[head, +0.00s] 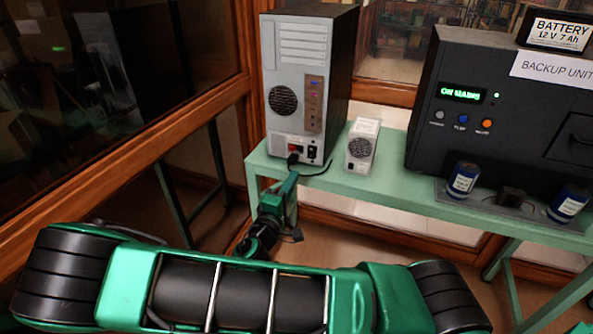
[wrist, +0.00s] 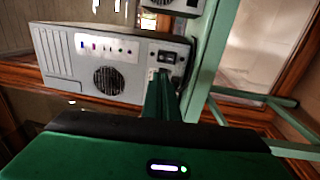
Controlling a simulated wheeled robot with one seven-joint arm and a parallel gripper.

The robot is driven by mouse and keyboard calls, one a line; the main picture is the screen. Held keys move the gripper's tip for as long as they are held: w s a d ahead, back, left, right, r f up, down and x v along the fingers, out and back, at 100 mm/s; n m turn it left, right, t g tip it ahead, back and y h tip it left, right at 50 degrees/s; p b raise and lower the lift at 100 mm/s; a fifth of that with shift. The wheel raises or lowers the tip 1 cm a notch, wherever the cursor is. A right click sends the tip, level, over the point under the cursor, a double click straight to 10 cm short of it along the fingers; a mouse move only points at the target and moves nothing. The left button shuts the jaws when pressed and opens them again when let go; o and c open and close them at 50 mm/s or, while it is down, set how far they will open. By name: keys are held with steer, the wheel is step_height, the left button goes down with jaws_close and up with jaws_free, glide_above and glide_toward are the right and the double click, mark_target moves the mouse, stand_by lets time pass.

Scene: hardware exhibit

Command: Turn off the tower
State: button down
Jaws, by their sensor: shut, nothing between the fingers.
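The tower (head: 340,80) is a dark computer case standing on the green bench with its grey back panel towards me. In the wrist view the tower (wrist: 100,60) appears turned on its side. Low on its back is a power supply panel (head: 297,149) with a red spot and a black socket; it also shows in the wrist view (wrist: 168,58). My gripper (head: 290,177) is shut and empty, just in front of and below this panel. In the wrist view its green fingers (wrist: 160,80) reach close to the panel. I cannot tell whether they touch it.
A small grey power supply (head: 362,146) stands right of the tower. Further right are a black backup unit (head: 480,60) reading "ON MAINS", a battery (head: 558,35) and blue cylinders (head: 463,180). A black cable (head: 316,172) lies by the tower. A wood-framed glass partition (head: 150,120) is at left.

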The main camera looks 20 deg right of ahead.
steer(key=shift+v, duration=0.95)
steer(key=s+d+f+m+g+y, duration=0.2)
steer(key=s+d+m+g+y, duration=0.2)
steer(key=s+d+m+g, duration=1)
steer(key=s+r+m+y, duration=0.1)
steer(key=s+r+y, duration=0.8)
steer(key=s+r, duration=0.4)
steer(key=s, duration=0.3)
steer(key=shift+y, duration=0.4)
